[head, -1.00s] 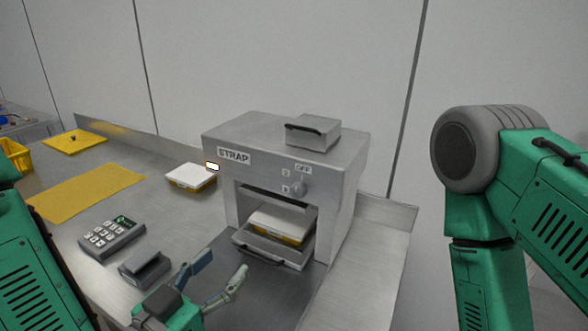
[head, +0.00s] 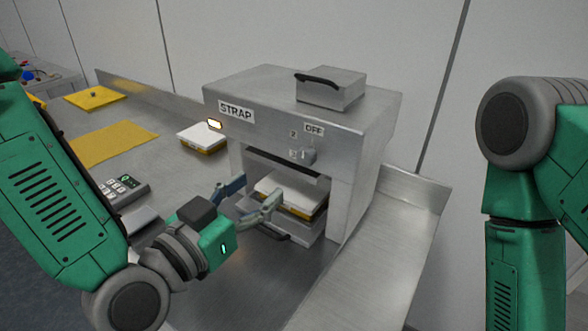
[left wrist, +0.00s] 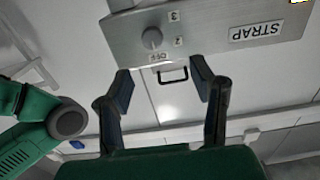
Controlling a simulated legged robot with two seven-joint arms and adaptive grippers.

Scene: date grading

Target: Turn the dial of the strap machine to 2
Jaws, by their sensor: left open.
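The strap machine (head: 230,85) is a grey metal box with a STRAP label, and it shows upside down in the left wrist view (left wrist: 205,20). Its small grey round dial (head: 309,156) sits on the front, with OFF above it and numbers beside it. In the left wrist view the dial (left wrist: 152,38) lies near the OFF, 2 and 3 marks; I cannot tell where it points. My left gripper (head: 257,193) is open and empty, in front of the machine, below and left of the dial, apart from it. Its fingers also show in the left wrist view (left wrist: 161,80). My right gripper is out of view.
A white and yellow box (head: 280,190) lies in the machine's opening. Another such box (head: 202,138) stands left of the machine. A keypad device (head: 124,187) and a yellow mat (head: 112,143) lie further left. A metal chute (head: 385,250) is at the right.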

